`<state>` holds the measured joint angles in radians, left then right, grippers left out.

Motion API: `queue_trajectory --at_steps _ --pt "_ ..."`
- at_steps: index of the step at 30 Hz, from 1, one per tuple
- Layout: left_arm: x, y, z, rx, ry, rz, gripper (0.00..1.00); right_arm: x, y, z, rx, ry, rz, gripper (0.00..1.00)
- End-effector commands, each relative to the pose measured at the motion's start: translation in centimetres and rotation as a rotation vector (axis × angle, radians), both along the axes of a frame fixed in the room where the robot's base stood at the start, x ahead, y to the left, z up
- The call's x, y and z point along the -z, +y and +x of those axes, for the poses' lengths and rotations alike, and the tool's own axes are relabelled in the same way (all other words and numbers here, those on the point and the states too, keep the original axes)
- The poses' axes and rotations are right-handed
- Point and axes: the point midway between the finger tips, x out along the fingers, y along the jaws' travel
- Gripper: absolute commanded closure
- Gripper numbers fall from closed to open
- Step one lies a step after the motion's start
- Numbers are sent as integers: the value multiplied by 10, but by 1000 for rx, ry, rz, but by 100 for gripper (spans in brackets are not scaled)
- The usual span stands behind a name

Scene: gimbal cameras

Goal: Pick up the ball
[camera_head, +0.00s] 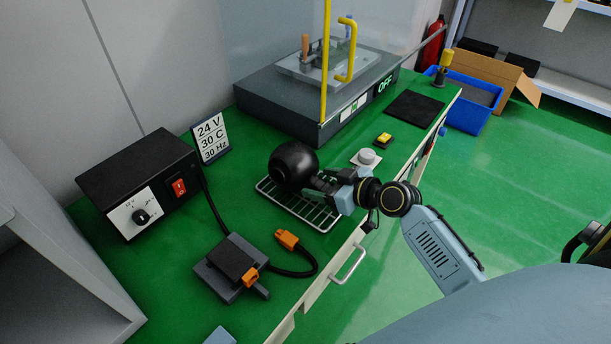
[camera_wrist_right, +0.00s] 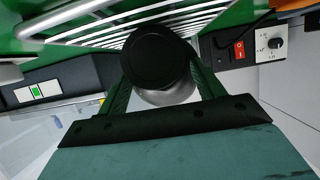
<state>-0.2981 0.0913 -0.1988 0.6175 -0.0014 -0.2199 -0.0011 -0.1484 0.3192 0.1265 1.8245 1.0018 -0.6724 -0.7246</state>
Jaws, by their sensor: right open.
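The black ball (camera_head: 291,163) rests on a wire rack (camera_head: 323,219) on the green bench top. My right gripper (camera_head: 314,184) reaches in from the right, low beside the ball. In the right wrist view the dark ball (camera_wrist_right: 160,58) sits between the two fingers of the open right gripper (camera_wrist_right: 163,88), one finger on each side. I cannot tell whether the fingers touch it. My left gripper is not in view.
A black control box (camera_head: 140,180) stands at left. A device with an orange plug (camera_head: 287,240) and cable lies in front. A grey button (camera_head: 366,158) and a yellow button (camera_head: 383,140) are right of the rack. A grey machine (camera_head: 310,95) stands behind.

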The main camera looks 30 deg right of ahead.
Motion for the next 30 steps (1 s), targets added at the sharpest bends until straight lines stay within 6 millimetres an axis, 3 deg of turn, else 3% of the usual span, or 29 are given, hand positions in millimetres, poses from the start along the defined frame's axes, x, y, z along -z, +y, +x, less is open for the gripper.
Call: queue_trajectory --at_steps 8,23,30 --pt "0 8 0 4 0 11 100 2 2 4 0 0 -1 32" --pt "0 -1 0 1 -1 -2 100 2 2 3 0 1 -1 95" --pt "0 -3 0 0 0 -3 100 -1 1 4 0 -3 -1 95"
